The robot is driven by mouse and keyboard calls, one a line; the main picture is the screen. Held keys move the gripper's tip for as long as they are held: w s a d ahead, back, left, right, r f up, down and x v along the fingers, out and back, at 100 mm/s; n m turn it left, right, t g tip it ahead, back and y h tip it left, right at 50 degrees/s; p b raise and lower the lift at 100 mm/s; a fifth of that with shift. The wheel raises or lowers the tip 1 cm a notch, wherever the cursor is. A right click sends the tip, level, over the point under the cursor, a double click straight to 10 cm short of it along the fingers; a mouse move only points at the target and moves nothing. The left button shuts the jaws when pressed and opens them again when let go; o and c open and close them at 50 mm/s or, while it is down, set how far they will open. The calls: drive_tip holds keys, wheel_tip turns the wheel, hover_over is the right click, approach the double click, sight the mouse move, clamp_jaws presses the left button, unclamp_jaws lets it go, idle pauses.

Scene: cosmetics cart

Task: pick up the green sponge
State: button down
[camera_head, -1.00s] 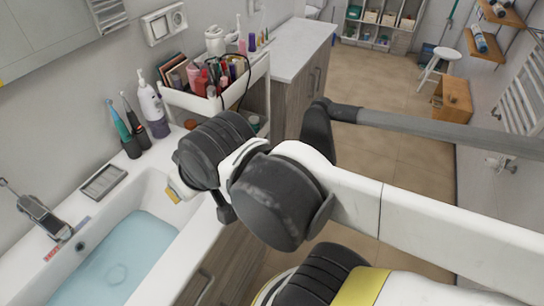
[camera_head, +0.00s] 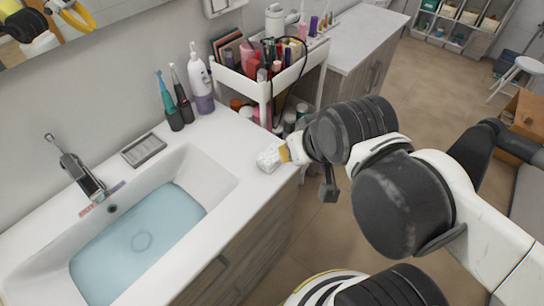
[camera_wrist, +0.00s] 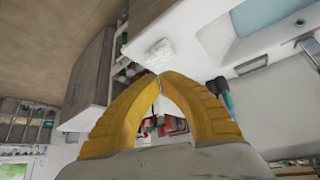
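I cannot make out a green sponge in either view. My gripper (camera_head: 287,153), with yellow fingers, is by the front right corner of the white sink counter (camera_head: 221,138). In the wrist view, the two fingertips (camera_wrist: 160,77) meet with nothing visible between them. A small whitish, rough-surfaced lump (camera_head: 269,157) sits at the counter corner, just left of the fingers in the head view. In the wrist view the lump (camera_wrist: 158,53) shows just beyond the fingertips. Whether they touch it is unclear.
A white cart (camera_head: 262,89) stands behind my gripper, its upper tray full of cosmetics and its lower level partly hidden. Toothbrushes (camera_head: 168,103), a bottle (camera_head: 200,86), a grey soap dish (camera_head: 144,150) and a water-filled basin (camera_head: 140,240) are on the counter.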

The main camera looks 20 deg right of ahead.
drive_tip(key=c, duration=1.3)
unclamp_jaws()
drive_tip(key=shift+w+r, duration=0.1)
drive_tip(key=shift+r, duration=0.05)
drive_tip(key=o, duration=1.2)
drive_tip(key=shift+w+r+n+g+p, duration=0.25)
drive_tip(key=shift+w+g+p, duration=0.05)
drive_tip(key=shift+w, duration=0.2)
drive_tip(key=shift+w+r+n+g+p, duration=0.25)
drive_tip(key=shift+w+g, duration=0.05)
drive_tip(key=shift+w, duration=0.2)
drive_tip(key=shift+o, duration=0.5)
drive_tip(key=w+n+g+p, duration=0.1)
drive_tip(key=w, duration=0.3)
drive_tip(key=shift+g, duration=0.4)
drive_tip(key=n+g+p, duration=0.3)
drive_tip(key=n+g, duration=0.1)
hover_over(271, 153)
wheel_tip(271, 153, down, 7)
wheel_tip(271, 153, down, 5)
drive_tip(key=shift+w+d+f+b, duration=0.1)
drive_tip(key=shift+b, duration=0.8)
wheel_tip(271, 153, down, 6)
drive_tip(key=shift+r+b, duration=0.1)
drive_tip(key=shift+b, duration=1.1)
drive_tip(key=shift+r, duration=0.1)
drive_tip(key=shift+c, duration=0.3)
